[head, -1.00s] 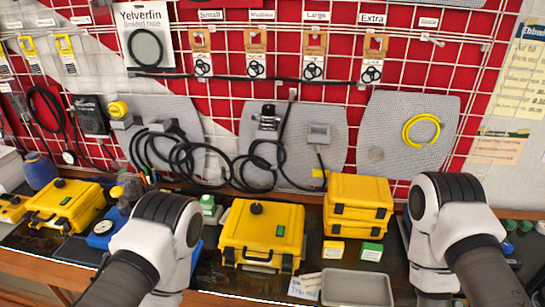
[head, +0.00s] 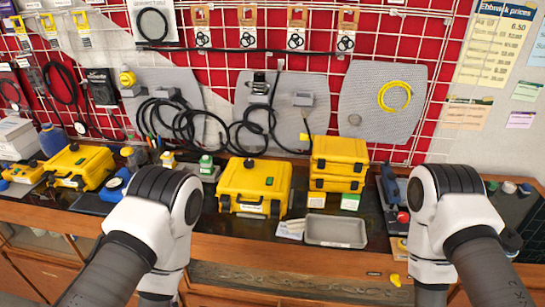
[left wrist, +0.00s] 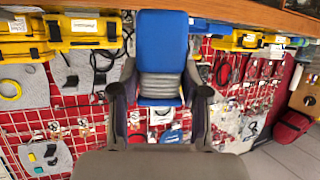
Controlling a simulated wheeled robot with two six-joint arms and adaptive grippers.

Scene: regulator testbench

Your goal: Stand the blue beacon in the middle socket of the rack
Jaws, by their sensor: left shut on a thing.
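The blue beacon (left wrist: 162,45) is between the two fingers of my left gripper (left wrist: 165,92) in the left wrist view. It has a bright blue body and a grey ribbed band, and the gripper is shut on it. In the head view my left forearm and wrist hide the gripper and beacon. My right gripper's fingers are not in view.
A yellow case (head: 255,186) stands at mid-bench, with stacked yellow cases (head: 338,163) to its right. A grey tray (head: 335,231) lies near the front edge. Another yellow case (head: 80,168) is at left. Cables hang on the wall grid behind.

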